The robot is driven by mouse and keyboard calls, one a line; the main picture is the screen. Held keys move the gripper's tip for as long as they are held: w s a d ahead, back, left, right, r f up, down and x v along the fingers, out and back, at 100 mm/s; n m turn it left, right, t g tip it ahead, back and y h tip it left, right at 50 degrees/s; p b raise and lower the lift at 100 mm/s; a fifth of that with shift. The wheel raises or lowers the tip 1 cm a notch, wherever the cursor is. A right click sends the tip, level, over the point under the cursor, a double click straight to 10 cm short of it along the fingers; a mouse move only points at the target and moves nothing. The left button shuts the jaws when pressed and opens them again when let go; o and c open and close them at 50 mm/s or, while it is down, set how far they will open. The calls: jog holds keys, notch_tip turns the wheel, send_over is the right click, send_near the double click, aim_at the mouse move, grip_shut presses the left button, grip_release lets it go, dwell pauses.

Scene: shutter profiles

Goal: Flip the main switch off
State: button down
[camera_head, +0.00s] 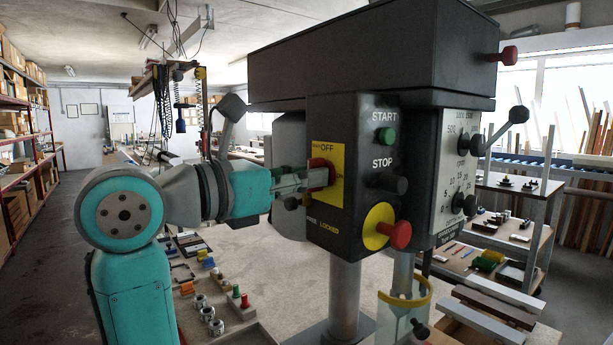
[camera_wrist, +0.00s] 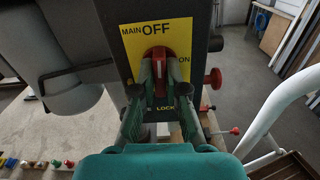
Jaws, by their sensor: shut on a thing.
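The main switch is a red rotary knob (camera_head: 322,164) on a yellow plate (camera_head: 331,152) on the dark machine head. In the wrist view the red knob (camera_wrist: 158,54) sits below the word OFF, with ON to its right. Its pale centre mark looks close to upright, but the fingers hide part of the knob. My gripper (camera_head: 318,178) reaches in from the left and is shut on the knob. In the wrist view my gripper (camera_wrist: 160,84) has one finger on each side of it.
A green start button (camera_head: 386,135), a dark stop button (camera_head: 390,184) and a red-and-yellow knob (camera_head: 390,230) are to the right of the switch. A lever (camera_head: 505,121) sticks out at the far right. The bench below holds small parts.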

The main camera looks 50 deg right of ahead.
jog(key=shift+n, duration=0.5)
jog(key=c, duration=1.2)
grip_release()
jog(key=v, duration=1.2)
